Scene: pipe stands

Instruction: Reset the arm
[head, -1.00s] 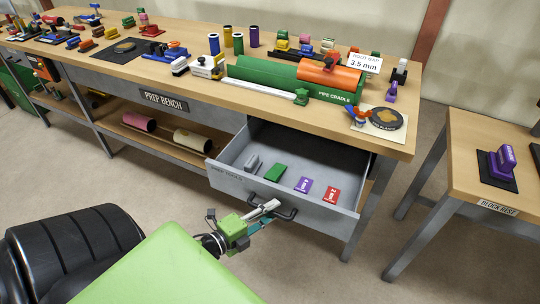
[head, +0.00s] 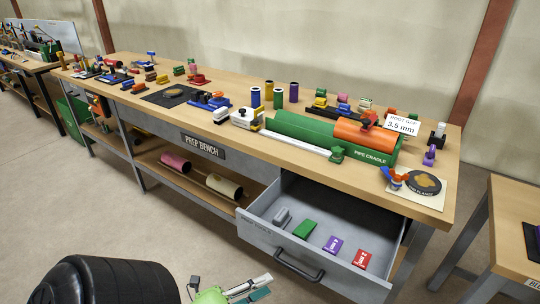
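My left gripper (head: 264,284) shows at the bottom edge of the head view, with its fingers apart and nothing between them. It is clear of the drawer handle (head: 300,268), below and to the left of it in the picture. The drawer (head: 262,241) of the prep bench stands pulled open. Most of my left arm is out of the frame. My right gripper is not in view.
The drawer holds a grey block (head: 282,217), a green block (head: 304,229), a purple piece (head: 333,245) and a red piece (head: 362,259). The bench top (head: 225,85) carries a green pipe cradle (head: 300,129) and many tools. Another table (head: 518,215) stands at right. Floor at left is clear.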

